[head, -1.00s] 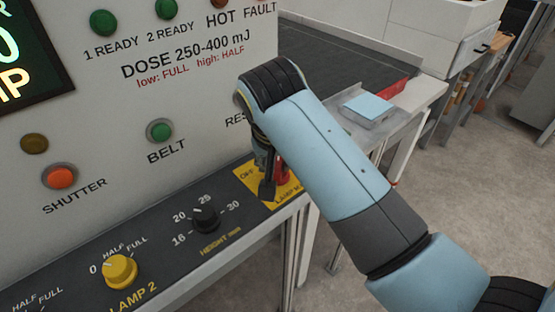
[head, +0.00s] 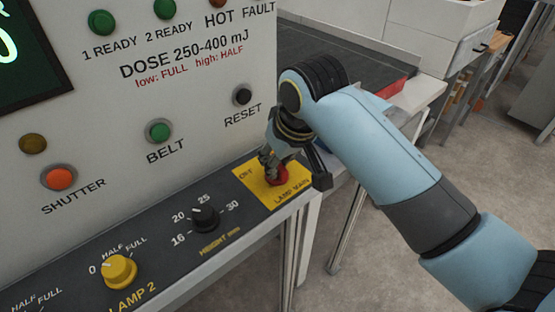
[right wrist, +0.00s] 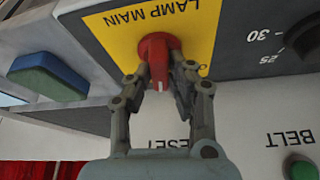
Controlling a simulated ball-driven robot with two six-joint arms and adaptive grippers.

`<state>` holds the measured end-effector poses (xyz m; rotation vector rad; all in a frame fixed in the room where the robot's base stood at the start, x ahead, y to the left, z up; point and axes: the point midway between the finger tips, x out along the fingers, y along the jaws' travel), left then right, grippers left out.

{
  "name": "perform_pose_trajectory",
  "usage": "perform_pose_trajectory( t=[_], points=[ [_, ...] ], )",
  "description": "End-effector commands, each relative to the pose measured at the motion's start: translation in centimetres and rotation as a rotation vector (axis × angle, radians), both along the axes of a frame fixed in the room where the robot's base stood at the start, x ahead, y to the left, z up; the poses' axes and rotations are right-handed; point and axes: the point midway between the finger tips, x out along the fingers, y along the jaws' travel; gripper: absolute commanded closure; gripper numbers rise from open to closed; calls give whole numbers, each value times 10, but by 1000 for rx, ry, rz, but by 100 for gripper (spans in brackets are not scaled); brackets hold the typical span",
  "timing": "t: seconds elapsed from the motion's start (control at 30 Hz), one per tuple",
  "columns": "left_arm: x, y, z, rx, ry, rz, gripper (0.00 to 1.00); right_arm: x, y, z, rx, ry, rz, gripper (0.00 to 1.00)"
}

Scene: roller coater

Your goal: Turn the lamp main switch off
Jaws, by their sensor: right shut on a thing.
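The red lamp main switch (head: 278,176) sits on a yellow plate (head: 247,173) marked LAMP MAIN at the right end of the dark control strip. In the right wrist view the red knob (right wrist: 157,52) shows upside down, with a white mark on its handle. My right gripper (head: 270,160) is shut on this handle, one finger on each side. The gripper's fingers (right wrist: 162,84) hide parts of the handle and plate. An OFF label is partly visible at the plate's left in the head view. My left gripper is not in view.
The black height knob (head: 205,219) and yellow lamp 2 knob (head: 119,272) stand left of the switch. The black reset button (head: 242,96), green belt button (head: 158,132) and orange shutter button (head: 59,178) are on the upright panel. A conveyor belt (head: 335,55) lies behind.

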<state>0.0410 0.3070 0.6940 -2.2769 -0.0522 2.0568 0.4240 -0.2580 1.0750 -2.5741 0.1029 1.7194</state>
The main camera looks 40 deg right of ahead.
Motion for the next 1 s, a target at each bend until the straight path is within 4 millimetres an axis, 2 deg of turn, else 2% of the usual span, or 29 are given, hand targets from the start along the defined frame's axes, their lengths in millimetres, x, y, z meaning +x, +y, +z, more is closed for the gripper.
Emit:
perform_pose_trajectory(
  t=[0.7,1.0],
  points=[
    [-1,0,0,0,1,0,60,2,-4,1,-2,-2,664,100],
    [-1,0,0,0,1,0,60,2,-4,1,-2,-1,858,100]
  ],
)
